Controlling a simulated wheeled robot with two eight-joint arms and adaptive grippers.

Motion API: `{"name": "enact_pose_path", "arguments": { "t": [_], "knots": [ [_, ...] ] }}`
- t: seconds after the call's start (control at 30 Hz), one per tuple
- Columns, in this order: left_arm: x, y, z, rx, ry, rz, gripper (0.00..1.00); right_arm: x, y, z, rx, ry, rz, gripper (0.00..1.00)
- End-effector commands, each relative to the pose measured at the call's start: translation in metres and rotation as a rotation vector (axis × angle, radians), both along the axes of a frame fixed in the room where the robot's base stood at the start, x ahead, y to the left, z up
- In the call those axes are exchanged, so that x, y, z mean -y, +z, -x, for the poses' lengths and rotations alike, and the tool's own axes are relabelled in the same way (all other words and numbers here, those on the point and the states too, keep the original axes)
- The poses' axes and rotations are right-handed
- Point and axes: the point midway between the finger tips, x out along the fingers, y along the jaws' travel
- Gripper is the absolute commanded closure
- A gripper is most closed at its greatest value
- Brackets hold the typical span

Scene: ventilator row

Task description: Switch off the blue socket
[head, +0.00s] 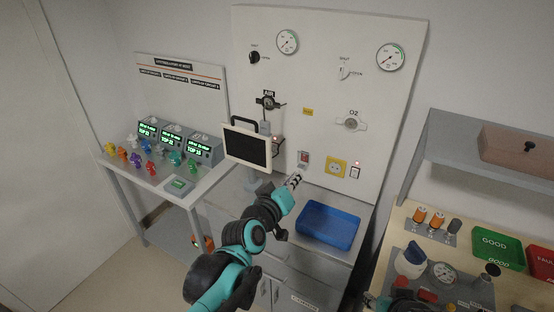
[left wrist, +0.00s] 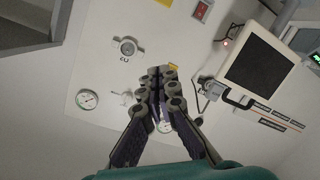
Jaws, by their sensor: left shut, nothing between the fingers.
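No socket that is clearly blue shows. On the white wall panel (head: 335,70) a yellow socket (head: 337,168) sits beside a small switch with a red light (head: 355,172). A red and grey switch (head: 304,158) is left of it; it also shows at the top of the left wrist view (left wrist: 201,11). Another fitting with a cable and a red light (left wrist: 223,43) is beside the monitor, which partly hides it in the head view. My left gripper (head: 296,180) is shut and empty, just below the red and grey switch in the picture. My right gripper is not clearly seen.
A black-screened monitor (head: 247,147) stands left of my left gripper. A blue tray (head: 328,226) lies on the counter to its right. Gauges and valves are higher on the panel. A side table at left holds several coloured items; a bench at right holds parts and trays.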

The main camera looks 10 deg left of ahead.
Motion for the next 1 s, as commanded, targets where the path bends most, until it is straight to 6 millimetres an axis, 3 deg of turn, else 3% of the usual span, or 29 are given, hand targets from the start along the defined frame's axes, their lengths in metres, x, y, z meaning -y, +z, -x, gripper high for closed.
{"name": "enact_pose_path", "arguments": {
  "t": [0.03,0.17,0.27,0.33,0.5,0.63,0.73,1.0],
  "knots": [
    [0.010,-0.002,-0.026,0.063,0.032,0.103,1.00,0.000,-0.013,0.000,0.000,0.000,0.000,0.60],
    [0.014,-0.005,-0.075,0.203,0.163,0.384,1.00,0.000,-0.031,0.000,0.000,0.000,0.000,0.60],
    [0.006,-0.032,-0.102,0.273,0.292,0.587,1.00,0.000,-0.044,0.000,0.000,0.000,0.000,0.60],
    [-0.002,-0.061,-0.114,0.303,0.389,0.707,1.00,0.000,-0.051,0.000,0.000,0.000,0.000,0.60],
    [-0.018,-0.137,-0.122,0.329,0.596,0.910,1.00,0.000,-0.064,0.000,0.000,0.000,0.000,0.60],
    [-0.024,-0.174,-0.120,0.329,0.690,0.981,1.00,0.000,-0.068,0.000,0.000,0.000,0.000,0.60],
    [-0.027,-0.185,-0.118,0.329,0.721,1.002,1.00,0.000,-0.069,0.000,0.000,0.000,0.000,0.60],
    [-0.028,-0.185,-0.118,0.329,0.726,1.004,1.00,0.000,-0.068,0.000,0.000,0.000,0.000,0.60]
  ]
}}
